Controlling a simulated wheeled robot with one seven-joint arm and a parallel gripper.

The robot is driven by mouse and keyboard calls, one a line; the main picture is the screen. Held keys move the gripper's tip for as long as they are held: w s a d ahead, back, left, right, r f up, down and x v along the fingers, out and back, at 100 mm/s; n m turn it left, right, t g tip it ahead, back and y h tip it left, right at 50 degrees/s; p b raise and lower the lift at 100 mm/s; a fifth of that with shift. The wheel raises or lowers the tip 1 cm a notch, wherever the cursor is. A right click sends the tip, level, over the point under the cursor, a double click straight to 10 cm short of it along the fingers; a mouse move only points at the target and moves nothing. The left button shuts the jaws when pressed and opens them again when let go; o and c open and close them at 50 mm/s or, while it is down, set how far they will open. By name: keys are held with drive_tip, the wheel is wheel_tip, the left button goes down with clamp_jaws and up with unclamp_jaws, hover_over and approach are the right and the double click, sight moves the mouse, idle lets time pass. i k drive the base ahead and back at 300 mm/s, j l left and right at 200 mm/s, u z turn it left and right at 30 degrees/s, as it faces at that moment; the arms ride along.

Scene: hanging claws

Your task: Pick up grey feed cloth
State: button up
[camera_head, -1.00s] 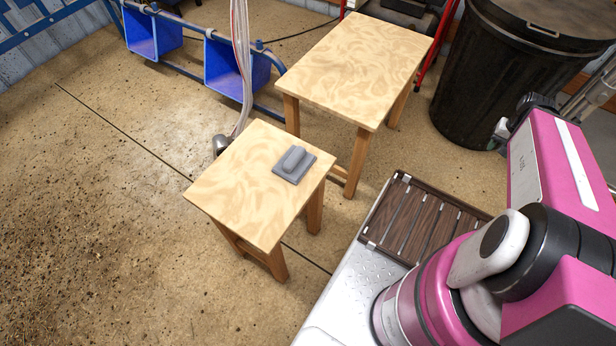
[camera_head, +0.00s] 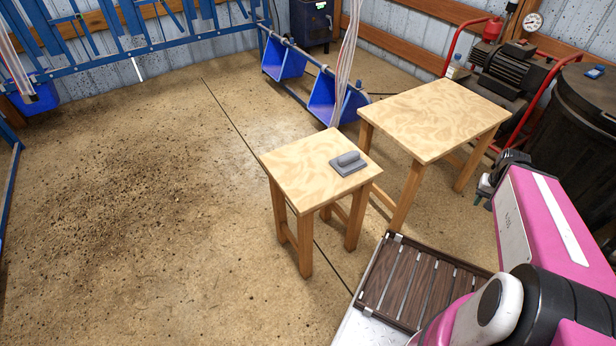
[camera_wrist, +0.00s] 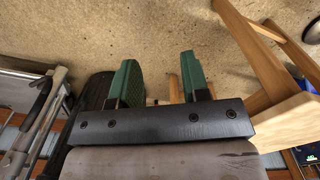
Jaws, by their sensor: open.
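The grey feed cloth (camera_head: 348,163) lies on the small wooden table (camera_head: 300,165), near its right side. It looks like a flat grey piece with a raised, rounded fold on top. My gripper (camera_wrist: 158,80) shows in the wrist view with its two green fingers apart and nothing between them. It points over bare floor, and the cloth is not seen in that view. In the head view my arm is at the right, well away from the cloth, and the fingers are hard to make out.
A larger wooden table (camera_head: 435,115) stands just behind and right of the small one. A black bin (camera_head: 575,130) and a red-framed compressor (camera_head: 510,65) are at the right. Blue troughs (camera_head: 335,100) stand behind. The floor (camera_head: 130,220) at the left is open.

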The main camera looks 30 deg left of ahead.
sight(348, 163)
drive_tip(key=u, duration=1.55)
drive_tip(key=z, duration=1.55)
drive_tip(key=u, duration=1.55)
drive_tip(key=k+j+z, duration=0.1)
drive_tip(key=k+j, duration=0.1)
